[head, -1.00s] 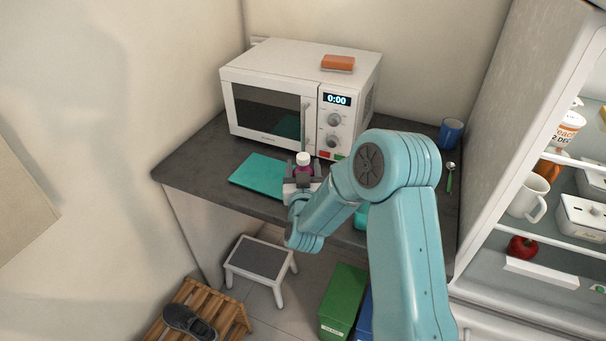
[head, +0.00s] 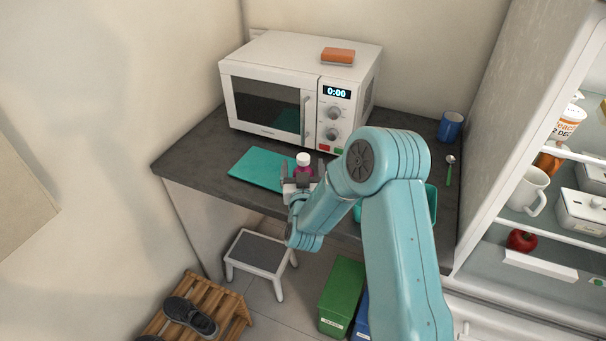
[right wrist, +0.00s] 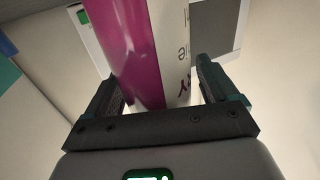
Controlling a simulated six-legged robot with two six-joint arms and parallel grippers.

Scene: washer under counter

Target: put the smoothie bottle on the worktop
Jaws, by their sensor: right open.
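The smoothie bottle (head: 304,160), magenta with a white cap, stands upright at the worktop (head: 205,160), by the right end of a flat teal board. My right gripper (head: 304,175) is open, with a finger on each side of the bottle. In the right wrist view the bottle (right wrist: 135,45) fills the space between the fingers (right wrist: 160,88), with a gap visible at the right finger. The gripper hides the bottle's lower part and base in the head view. My left gripper is not in view.
The microwave (head: 290,95) stands close behind, with an orange sponge (head: 338,55) on top. The teal board (head: 262,168) lies left of the bottle. A blue mug (head: 450,127) and green-handled spoon (head: 449,172) are at the right, near the open fridge (head: 530,235). A stool (head: 258,252) stands below.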

